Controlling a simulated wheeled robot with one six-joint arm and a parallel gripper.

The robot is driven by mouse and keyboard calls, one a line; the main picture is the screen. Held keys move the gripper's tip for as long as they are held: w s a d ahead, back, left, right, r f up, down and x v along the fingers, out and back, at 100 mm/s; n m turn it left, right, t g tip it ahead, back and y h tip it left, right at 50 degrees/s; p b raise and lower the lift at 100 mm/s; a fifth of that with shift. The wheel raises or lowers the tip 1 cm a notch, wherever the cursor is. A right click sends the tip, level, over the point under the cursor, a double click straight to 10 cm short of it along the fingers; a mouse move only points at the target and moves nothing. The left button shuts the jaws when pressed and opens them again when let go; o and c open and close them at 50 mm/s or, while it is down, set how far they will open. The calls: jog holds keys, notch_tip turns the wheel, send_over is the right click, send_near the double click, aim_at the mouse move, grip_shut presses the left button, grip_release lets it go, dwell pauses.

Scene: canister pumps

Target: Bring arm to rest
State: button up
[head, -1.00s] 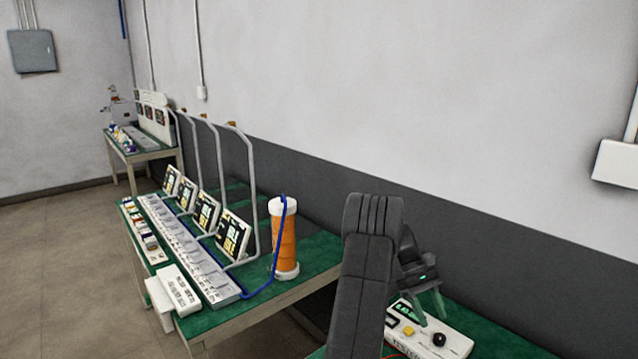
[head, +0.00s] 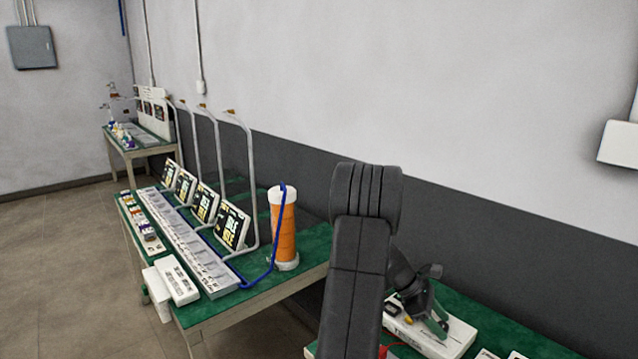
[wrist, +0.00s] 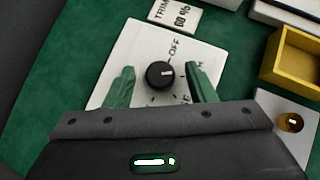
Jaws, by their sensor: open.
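My gripper (wrist: 160,92) is open in the wrist view. Its two green fingers stand apart on either side of a black round knob (wrist: 160,75), with nothing held between them. The knob sits on a white panel (wrist: 125,50) with OFF printed beside it; its pointer mark faces right. I cannot tell whether the fingers are clear of the panel. In the head view my gripper (head: 435,322) is low over a white box (head: 455,340) on the green bench at the lower right. My dark arm hides part of that bench.
A yellow open bin (wrist: 292,55) and a TRIM label (wrist: 175,14) lie near the knob in the wrist view. To the left in the head view are an orange canister (head: 284,235) with a blue hose, several tilted displays (head: 232,228), and bent metal posts. The wall is close behind.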

jog(key=n+t+b, duration=0.1)
jog(key=n+b, duration=0.1)
jog(key=n+t+b, duration=0.1)
jog(key=shift+s+f+n+t+h, duration=0.2)
jog(key=shift+s+n+t+h, duration=0.1)
jog(key=shift+h, duration=0.1)
jog(key=p+v, duration=0.1)
jog(key=v, duration=0.7)
jog(key=shift+w+a+r, duration=0.1)
jog(key=shift+r, duration=0.2)
jog(key=shift+a+r, duration=0.35)
